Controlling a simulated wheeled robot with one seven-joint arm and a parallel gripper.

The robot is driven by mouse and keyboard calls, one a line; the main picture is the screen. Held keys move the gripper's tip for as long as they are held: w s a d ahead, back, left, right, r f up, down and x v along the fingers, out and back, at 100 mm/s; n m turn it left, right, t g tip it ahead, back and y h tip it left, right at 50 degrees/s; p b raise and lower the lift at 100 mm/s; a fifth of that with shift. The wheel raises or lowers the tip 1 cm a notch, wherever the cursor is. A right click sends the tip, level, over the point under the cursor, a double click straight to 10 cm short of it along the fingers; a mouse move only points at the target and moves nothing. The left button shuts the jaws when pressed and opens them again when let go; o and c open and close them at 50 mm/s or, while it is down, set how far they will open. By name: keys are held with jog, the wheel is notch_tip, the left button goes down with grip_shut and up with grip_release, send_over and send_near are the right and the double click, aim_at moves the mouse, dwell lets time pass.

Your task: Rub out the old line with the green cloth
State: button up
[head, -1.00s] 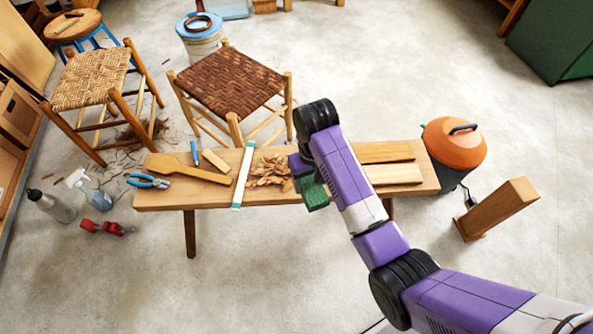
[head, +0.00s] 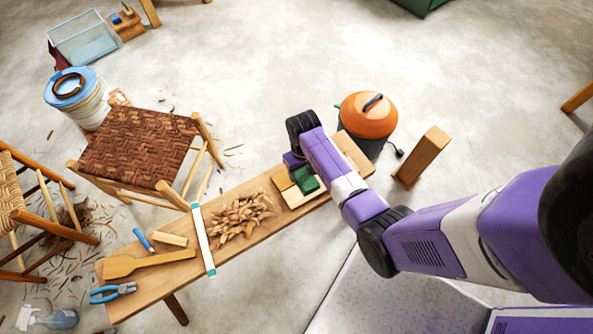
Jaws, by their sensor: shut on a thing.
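The green cloth (head: 307,181) is a dark green folded block in the head view. My gripper (head: 296,168) is shut on it, and the arm partly hides the jaws. The cloth is over or on the pale boards (head: 304,197) at the right end of the wooden bench (head: 168,276); I cannot tell whether it touches them. I cannot make out the old line on the boards; they are small here and partly covered by the arm and cloth.
Wood shavings (head: 240,216), a pale strip (head: 203,240), a wooden spatula (head: 148,262) and blue pliers (head: 113,291) lie along the bench. A woven stool (head: 139,142) stands behind it. An orange-lidded bin (head: 368,115) and an upright wooden block (head: 422,157) stand beyond the right end.

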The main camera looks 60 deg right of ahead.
jog(key=shift+w+d+f+b, duration=0.1)
jog(key=shift+w+f+b, duration=0.05)
jog(key=shift+f+b, duration=2.8)
jog(key=shift+f+b, duration=0.4)
jog(key=shift+f, duration=0.1)
jog(key=shift+s+a+r+p, duration=0.1)
jog(key=shift+s+a+p, duration=0.25)
jog(key=shift+s+p, duration=0.35)
jog(key=shift+s+a+r+p, duration=0.1)
jog(key=shift+s+a+p, duration=0.2)
jog(key=shift+s+p, duration=0.35)
jog(key=shift+w+f, duration=0.15)
jog(key=shift+w+d+f+b, duration=0.1)
jog(key=shift+w+d+b, duration=0.25)
jog(key=shift+w, duration=0.25)
jog(key=shift+w+d+b, duration=0.2)
jog(key=shift+w+d, duration=0.1)
jog(key=shift+w, duration=0.25)
jog(key=shift+s+a+r+p, duration=0.1)
jog(key=shift+s+a+p, duration=0.2)
jog(key=shift+s+p, duration=0.3)
jog(key=shift+s+a+r+p, duration=0.1)
jog(key=shift+s+a+p, duration=0.2)
jog(key=shift+s+p, duration=0.3)
jog(key=shift+s+a, duration=0.1)
jog(key=shift+s, duration=0.05)
jog(key=shift+f, duration=0.15)
